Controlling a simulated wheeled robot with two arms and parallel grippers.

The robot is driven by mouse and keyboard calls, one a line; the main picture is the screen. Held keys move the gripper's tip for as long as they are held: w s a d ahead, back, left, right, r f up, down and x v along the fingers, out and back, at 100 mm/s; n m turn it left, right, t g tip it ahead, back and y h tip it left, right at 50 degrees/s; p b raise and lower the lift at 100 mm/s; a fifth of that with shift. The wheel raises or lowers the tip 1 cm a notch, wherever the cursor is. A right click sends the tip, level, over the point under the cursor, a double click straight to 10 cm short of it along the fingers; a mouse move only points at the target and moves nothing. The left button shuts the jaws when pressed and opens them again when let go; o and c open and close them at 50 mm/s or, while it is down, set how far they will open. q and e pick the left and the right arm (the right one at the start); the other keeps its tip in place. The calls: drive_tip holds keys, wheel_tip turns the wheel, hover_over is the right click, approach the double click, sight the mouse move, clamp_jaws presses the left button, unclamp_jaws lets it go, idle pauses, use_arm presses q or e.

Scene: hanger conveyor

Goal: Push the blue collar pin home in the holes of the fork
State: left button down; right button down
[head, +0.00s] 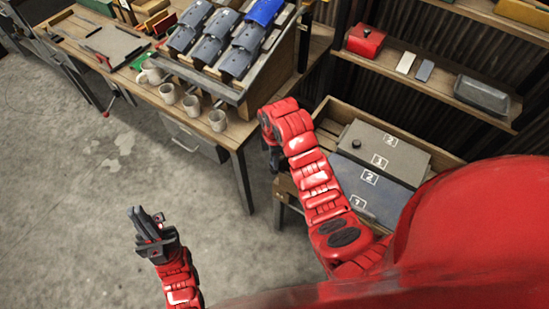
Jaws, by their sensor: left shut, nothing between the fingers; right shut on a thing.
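My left gripper (147,220) is in the lower left of the head view, over the bare floor, shut and empty. My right arm reaches up and left from the lower right. My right gripper (275,158) is a small dark shape below the arm's red end, beside the workbench's right end. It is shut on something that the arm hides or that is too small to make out. I cannot make out the blue collar pin or the fork anywhere in this view.
A workbench (240,132) at the top left bears several mugs (167,93) and a sloped rack (222,88) of grey and blue pieces. A wooden crate (440,156) with numbered panels (385,146) stands right of my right arm. Shelves (430,75) stand behind. The floor at left is clear.

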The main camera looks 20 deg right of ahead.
drive_tip(key=shift+s+f+b, duration=0.1)
drive_tip(key=shift+f+b, duration=0.25)
drive_tip(key=shift+f, duration=0.1)
idle(0.4)
drive_tip(key=shift+c, duration=2.3)
unclamp_jaws()
drive_tip(key=shift+f, duration=0.1)
drive_tip(key=shift+s, duration=0.15)
